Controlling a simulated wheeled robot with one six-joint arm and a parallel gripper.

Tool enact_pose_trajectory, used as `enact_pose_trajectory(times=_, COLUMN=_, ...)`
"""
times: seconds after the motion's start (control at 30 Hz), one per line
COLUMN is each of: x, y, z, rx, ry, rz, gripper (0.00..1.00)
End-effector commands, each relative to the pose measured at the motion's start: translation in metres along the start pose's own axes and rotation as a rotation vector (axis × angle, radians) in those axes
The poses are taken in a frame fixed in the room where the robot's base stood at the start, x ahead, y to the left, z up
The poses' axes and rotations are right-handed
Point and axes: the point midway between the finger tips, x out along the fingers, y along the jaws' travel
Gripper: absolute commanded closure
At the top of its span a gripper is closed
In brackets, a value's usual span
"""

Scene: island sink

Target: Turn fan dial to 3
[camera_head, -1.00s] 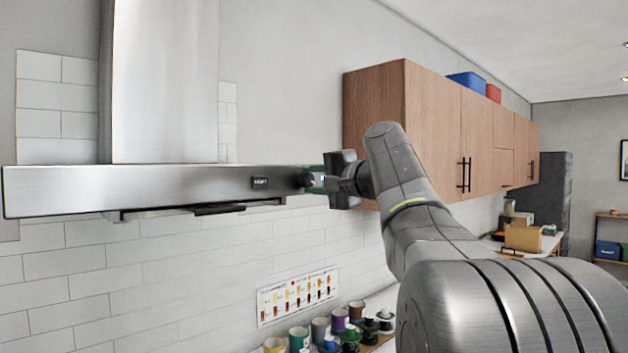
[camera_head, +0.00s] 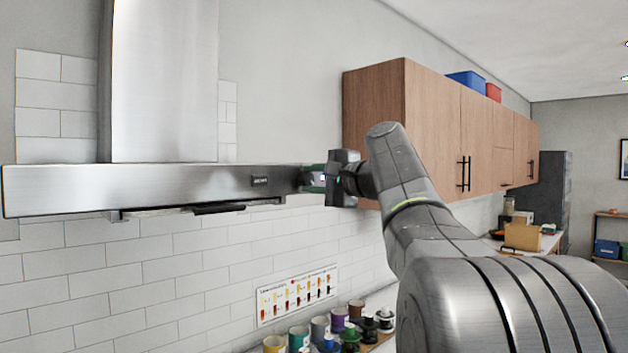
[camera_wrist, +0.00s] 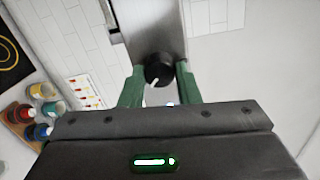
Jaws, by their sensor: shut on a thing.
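The fan dial (camera_wrist: 158,72) is a round black knob with a white pointer mark, on the end of the range hood's steel front band. In the wrist view the pointer slants toward the lower left. My gripper (camera_wrist: 160,82) has its green fingers on both sides of the dial and is shut on it. In the head view my gripper (camera_head: 318,178) is at the right end of the range hood (camera_head: 130,190), and it hides most of the dial there. The dial's number markings cannot be read.
A small dark label or display (camera_head: 260,181) sits on the hood band left of the dial. Wooden wall cabinets (camera_head: 435,130) stand behind my arm at the right. Several jars (camera_head: 320,328) and a colour chart (camera_head: 297,296) are below the hood.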

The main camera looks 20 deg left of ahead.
Motion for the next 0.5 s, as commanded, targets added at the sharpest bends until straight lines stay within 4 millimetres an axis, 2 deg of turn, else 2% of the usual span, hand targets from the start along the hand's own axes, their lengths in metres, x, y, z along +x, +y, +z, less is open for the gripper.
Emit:
enact_pose_trajectory(times=0.03, x=0.0001, y=0.0005, z=-0.0002, rx=0.001, ry=0.000, rz=0.001, gripper=0.93)
enact_pose_trajectory(times=0.07, x=0.0001, y=0.0005, z=-0.0002, rx=0.001, ry=0.000, rz=0.001, gripper=0.65)
enact_pose_trajectory(times=0.13, x=0.0001, y=0.0005, z=-0.0002, rx=0.001, ry=0.000, rz=0.001, gripper=0.51)
enact_pose_trajectory(times=0.5, x=-0.0038, y=0.0007, z=-0.0004, rx=-0.001, ry=0.001, rz=0.000, gripper=0.49)
